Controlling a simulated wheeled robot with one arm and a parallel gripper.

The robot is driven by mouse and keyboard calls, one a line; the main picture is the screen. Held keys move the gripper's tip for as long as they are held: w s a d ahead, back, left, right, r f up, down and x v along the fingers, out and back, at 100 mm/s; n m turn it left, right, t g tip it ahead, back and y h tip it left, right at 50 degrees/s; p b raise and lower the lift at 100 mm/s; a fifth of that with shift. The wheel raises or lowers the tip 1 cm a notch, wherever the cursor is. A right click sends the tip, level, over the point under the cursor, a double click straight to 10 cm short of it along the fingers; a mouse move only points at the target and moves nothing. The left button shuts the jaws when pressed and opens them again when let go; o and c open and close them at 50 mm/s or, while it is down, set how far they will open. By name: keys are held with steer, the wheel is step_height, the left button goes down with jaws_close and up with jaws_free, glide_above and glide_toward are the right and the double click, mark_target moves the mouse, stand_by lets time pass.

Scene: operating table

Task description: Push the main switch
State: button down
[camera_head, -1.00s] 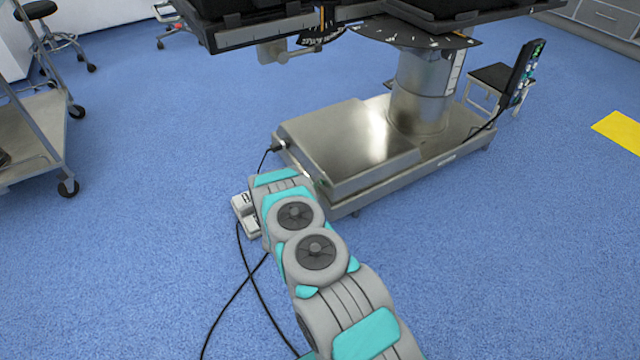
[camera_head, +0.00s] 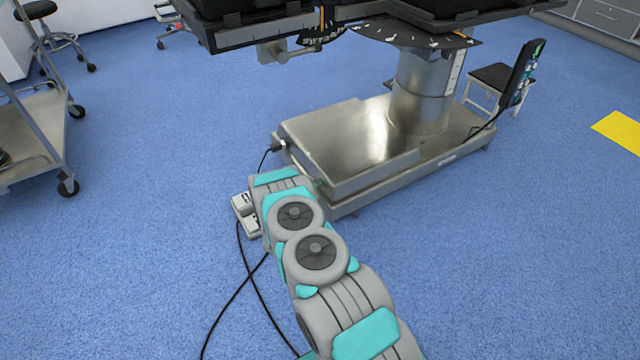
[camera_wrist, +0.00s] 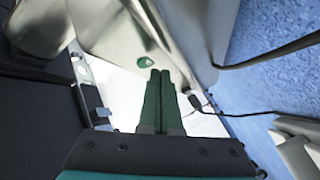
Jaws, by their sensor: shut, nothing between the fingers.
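The steel base of the operating table (camera_head: 345,150) stands on the floor in the head view. My arm reaches to its near left end and hides my gripper there. In the wrist view my gripper (camera_wrist: 160,73) has its two green fingers shut together and empty, pointing at the bright base end. A small green oval patch (camera_wrist: 146,62) shows on the steel just above the fingertips; I cannot tell if it is a switch or a reflection. A small dark fitting (camera_wrist: 88,97) sits left of the fingers. I cannot surely identify the main switch or tell contact.
A black plug and cable (camera_wrist: 195,101) are close right of the fingers. A grey foot pedal (camera_head: 243,205) lies beside my arm, with black cables (camera_head: 245,285) on the floor. A trolley (camera_head: 35,130) stands at the left.

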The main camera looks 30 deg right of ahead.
steer(key=shift+d, duration=0.1)
stand_by(0.6)
steer(key=shift+d, duration=0.45)
stand_by(0.4)
steer(key=shift+a, duration=0.55)
steer(key=shift+a, duration=0.1)
steer(key=a+b, duration=0.2)
steer(key=a, duration=0.3)
steer(key=shift+s+a, duration=0.1)
steer(key=shift+a, duration=0.3)
